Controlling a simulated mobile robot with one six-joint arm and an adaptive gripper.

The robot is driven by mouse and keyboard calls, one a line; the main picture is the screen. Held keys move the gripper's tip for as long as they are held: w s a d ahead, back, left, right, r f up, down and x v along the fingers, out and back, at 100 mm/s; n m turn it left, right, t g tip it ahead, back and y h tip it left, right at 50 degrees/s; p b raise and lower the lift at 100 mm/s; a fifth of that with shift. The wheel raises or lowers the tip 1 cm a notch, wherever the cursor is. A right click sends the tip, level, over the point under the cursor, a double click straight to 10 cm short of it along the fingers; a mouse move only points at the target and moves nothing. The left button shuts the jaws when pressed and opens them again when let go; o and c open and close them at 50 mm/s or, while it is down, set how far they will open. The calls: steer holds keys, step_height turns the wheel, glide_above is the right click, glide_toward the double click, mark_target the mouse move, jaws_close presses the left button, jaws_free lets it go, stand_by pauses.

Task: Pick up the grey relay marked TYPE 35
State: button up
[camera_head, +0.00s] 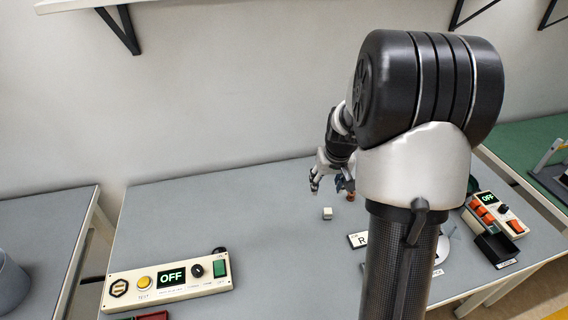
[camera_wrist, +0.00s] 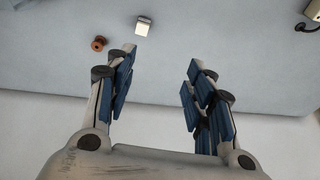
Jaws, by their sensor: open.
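A small pale grey-white block (camera_head: 327,213) stands alone on the grey table, in front of my gripper in the head view. It also shows at the top of the wrist view (camera_wrist: 143,26), beyond the left fingertip. It may be the grey relay, but I cannot read any marking on it. My gripper (camera_head: 327,184) is open and empty above the back part of the table. In the wrist view its blue-padded fingers (camera_wrist: 160,77) are wide apart, with bare table between them. My own arm hides part of the table in the head view.
A copper-brown spool (camera_wrist: 99,43) lies near the block. A white plate marked R (camera_head: 358,240) lies to the right. A control box reading OFF (camera_head: 170,278) is at front left; another (camera_head: 497,214) is at right, beside a black tray (camera_head: 496,249). The table's left middle is clear.

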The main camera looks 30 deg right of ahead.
glide_toward(328, 210)
steer(key=shift+m, duration=0.3)
steer(key=b+x, duration=0.1)
steer(key=x, duration=0.1)
steer(key=b+x, duration=0.2)
steer(key=shift+s+a+f+b, duration=0.1)
steer(key=shift+a+f+b, duration=0.1)
steer(key=shift+b, duration=0.1)
steer(key=shift+d+b+x, duration=0.2)
steer(key=shift+b+x, duration=1)
steer(key=shift+x, duration=1.8)
steer(key=shift+r, duration=0.15)
steer(key=c, duration=1.2)
steer(key=shift+o, duration=0.2)
steer(key=shift+r, duration=0.1)
